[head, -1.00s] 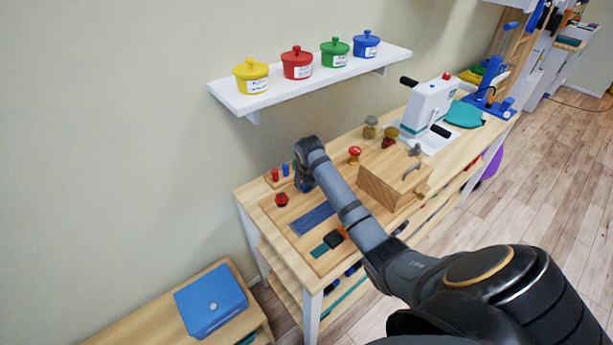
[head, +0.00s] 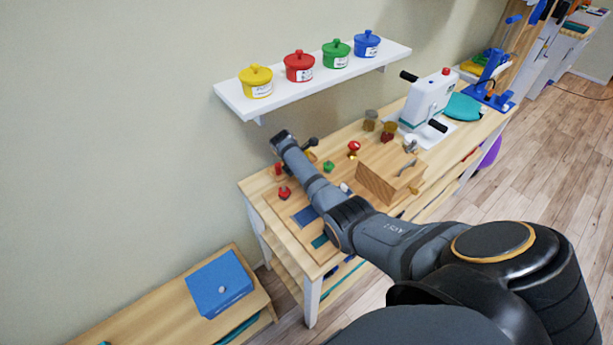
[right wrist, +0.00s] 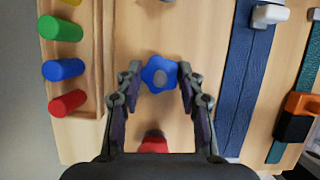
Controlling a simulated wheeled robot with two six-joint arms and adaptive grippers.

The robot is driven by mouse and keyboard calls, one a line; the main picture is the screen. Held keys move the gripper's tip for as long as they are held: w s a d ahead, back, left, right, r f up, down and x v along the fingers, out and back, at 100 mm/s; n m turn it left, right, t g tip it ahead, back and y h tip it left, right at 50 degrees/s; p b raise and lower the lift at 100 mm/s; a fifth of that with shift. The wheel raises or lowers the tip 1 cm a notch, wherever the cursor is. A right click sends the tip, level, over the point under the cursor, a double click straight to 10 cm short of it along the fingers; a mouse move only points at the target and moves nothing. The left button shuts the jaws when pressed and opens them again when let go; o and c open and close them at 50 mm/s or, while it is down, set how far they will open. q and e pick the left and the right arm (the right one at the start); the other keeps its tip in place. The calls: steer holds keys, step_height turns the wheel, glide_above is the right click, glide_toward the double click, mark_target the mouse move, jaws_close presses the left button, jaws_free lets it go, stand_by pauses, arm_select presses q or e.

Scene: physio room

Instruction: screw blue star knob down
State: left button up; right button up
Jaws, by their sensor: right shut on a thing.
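The blue star knob (right wrist: 159,71) sits on the wooden board, seen from above in the right wrist view. My right gripper (right wrist: 160,78) has one finger on each side of it and is shut on it. The knob's underside is hidden, so I cannot tell how far down it sits. In the head view my right arm reaches over the board's left part and hides the knob and fingertips. My left gripper is not in view.
A red knob (head: 284,192) stands near the blue one; it also shows in the wrist view (right wrist: 152,143). A rack (right wrist: 88,50) with several coloured pegs, a blue strap (right wrist: 245,75) and a wooden box (head: 383,181) are nearby. A white shelf (head: 243,108) with pots hangs above.

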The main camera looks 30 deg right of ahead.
steer(key=m+b, duration=0.1)
steer(key=m+g, duration=0.1)
steer(key=shift+w+m+b, duration=0.25)
steer(key=shift+m+b, duration=0.15)
steer(key=m+g+b, duration=0.1)
steer(key=m+b, duration=0.3)
steer(key=b, duration=0.2)
steer(key=m+g+y+b, duration=0.1)
steer(key=m+b, duration=0.2)
steer(key=b, duration=0.3)
steer(key=shift+w+d+f+m+g, duration=0.15)
steer(key=shift+m+g, duration=0.15)
steer(key=shift+m, duration=0.1)
steer(key=shift+r+m+b, duration=0.2)
steer(key=shift+m+b, duration=0.2)
steer(key=shift+b, duration=0.6)
steer(key=shift+r+y, duration=0.15)
steer(key=shift+y, duration=0.15)
steer(key=o, duration=1.2)
